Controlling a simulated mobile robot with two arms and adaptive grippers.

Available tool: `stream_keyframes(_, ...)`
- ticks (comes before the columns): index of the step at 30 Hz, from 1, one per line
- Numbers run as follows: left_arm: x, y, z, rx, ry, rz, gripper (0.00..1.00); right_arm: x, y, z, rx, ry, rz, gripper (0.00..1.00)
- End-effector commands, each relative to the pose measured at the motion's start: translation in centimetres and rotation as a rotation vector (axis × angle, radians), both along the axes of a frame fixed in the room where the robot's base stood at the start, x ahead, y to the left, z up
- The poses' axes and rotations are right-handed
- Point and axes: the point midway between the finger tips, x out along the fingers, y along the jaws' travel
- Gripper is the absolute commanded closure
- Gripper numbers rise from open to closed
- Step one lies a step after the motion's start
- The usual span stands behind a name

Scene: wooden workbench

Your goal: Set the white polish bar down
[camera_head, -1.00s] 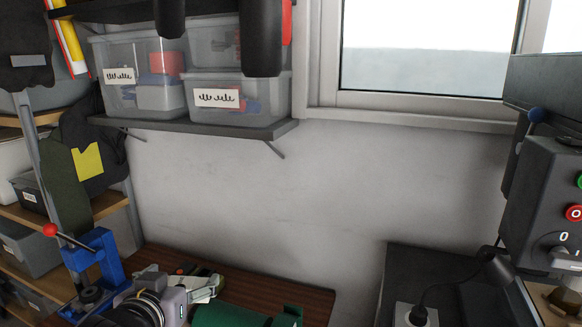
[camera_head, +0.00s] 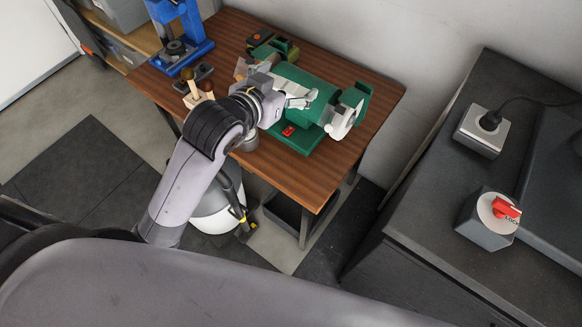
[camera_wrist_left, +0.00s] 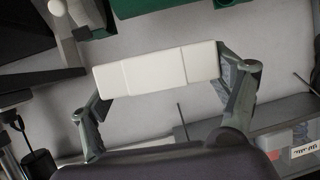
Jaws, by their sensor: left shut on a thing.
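The white polish bar (camera_wrist_left: 155,74) shows in the left wrist view as a pale block, slightly tilted, between the two fingers. My left gripper (camera_wrist_left: 160,88) is shut on it, one finger at each end. In the head view my left gripper (camera_head: 301,101) is over the green bench machine (camera_head: 306,84) on the wooden workbench (camera_head: 371,81). I cannot make out the bar in the head view. I cannot tell the exact height of the bar above the bench. My right gripper is in neither view.
A blue press (camera_head: 181,32) stands at the bench's far left. Wooden-handled tools (camera_head: 197,92) lie near its left front edge. A dark cabinet (camera_head: 420,215) with a socket box (camera_head: 481,131) and a red-knobbed switch (camera_head: 489,217) stands right. The bench's front right strip is bare.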

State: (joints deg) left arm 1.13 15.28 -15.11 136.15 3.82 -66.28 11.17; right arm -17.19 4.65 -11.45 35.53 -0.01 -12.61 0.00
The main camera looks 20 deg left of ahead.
Motion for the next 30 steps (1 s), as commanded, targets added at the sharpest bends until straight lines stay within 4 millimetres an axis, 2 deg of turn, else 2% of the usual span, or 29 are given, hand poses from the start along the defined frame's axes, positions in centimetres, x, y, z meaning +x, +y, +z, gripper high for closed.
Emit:
stream_keyframes(1, -0.8, -0.5, -1.9, -0.003, 0.011, -0.028, 0.48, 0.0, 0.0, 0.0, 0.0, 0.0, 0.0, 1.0)
stream_keyframes(3, -1.6, -1.1, -3.6, -0.012, 0.009, -0.059, 0.48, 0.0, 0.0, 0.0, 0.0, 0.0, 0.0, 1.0)
stream_keyframes(7, -2.8, -1.8, -5.6, -0.028, 0.005, -0.098, 0.48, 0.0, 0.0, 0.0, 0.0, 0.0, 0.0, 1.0)
stream_keyframes(12, -3.3, -2.1, -6.3, -0.036, -0.002, -0.113, 0.48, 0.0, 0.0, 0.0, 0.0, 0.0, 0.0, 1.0)
stream_keyframes(19, -3.3, -2.1, -6.3, -0.037, -0.003, -0.113, 0.48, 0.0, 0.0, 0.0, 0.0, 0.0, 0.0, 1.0)
stream_keyframes(22, -3.3, -2.1, -7.0, -0.037, 0.0, -0.112, 0.48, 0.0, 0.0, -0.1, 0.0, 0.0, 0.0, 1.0)
stream_keyframes(25, -3.3, -2.1, -9.0, -0.037, 0.004, -0.112, 0.48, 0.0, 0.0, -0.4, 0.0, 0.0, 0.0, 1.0)
stream_keyframes(30, -3.3, -2.1, -13.6, -0.036, 0.005, -0.111, 0.48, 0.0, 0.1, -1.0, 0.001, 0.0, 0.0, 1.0)
